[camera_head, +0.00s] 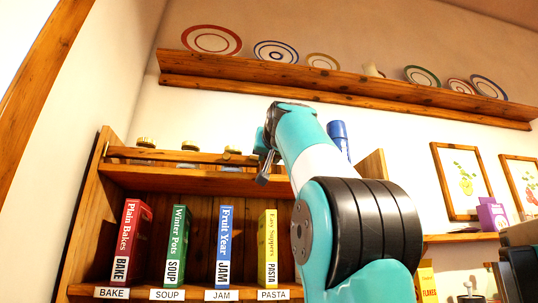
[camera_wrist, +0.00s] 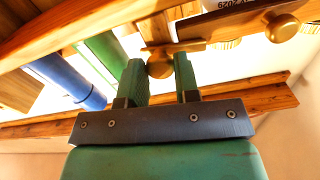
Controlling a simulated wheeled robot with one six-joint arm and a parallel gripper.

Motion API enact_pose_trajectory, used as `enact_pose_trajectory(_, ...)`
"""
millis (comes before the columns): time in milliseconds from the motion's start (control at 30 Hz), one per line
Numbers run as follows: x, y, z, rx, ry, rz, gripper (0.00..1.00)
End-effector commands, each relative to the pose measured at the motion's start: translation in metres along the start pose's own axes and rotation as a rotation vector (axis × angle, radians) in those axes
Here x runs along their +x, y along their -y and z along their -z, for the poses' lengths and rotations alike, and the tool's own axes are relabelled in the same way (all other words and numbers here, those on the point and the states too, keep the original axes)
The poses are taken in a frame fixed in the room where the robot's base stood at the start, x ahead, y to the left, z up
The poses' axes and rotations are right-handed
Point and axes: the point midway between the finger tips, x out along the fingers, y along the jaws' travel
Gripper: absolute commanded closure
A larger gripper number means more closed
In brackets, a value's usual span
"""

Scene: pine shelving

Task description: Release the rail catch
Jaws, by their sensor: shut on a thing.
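My gripper (camera_head: 264,165) is at the right part of the wooden rail (camera_head: 175,155) across the front of the shelf unit's upper shelf. In the wrist view my gripper (camera_wrist: 161,75) has its two green fingers on either side of a small brass knob (camera_wrist: 160,66), shut on it. The knob sits by a short wooden piece and looks like the rail catch. In the head view my gripper and arm hide this spot. A second brass knob (camera_wrist: 282,27) shows at the upper right of the wrist view.
Jars (camera_head: 145,147) stand behind the rail. A blue bottle (camera_head: 338,135) stands right of my gripper, partly behind my arm. Labelled books (camera_head: 130,242) fill the shelf below. A plate shelf (camera_head: 340,85) runs above. Open space lies between the rail and the plate shelf.

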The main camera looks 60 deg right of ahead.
Motion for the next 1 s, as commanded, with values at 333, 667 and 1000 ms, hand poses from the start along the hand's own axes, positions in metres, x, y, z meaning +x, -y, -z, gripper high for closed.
enact_pose_trajectory(333,-0.0002,-0.0007,0.0014,0.304,-0.005,-0.001,0.94)
enact_pose_trajectory(667,-0.0003,-0.0008,0.0016,0.618,-0.006,-0.001,0.94)
enact_pose_trajectory(1000,-0.0004,-0.0010,0.0017,0.941,-0.007,0.000,0.94)
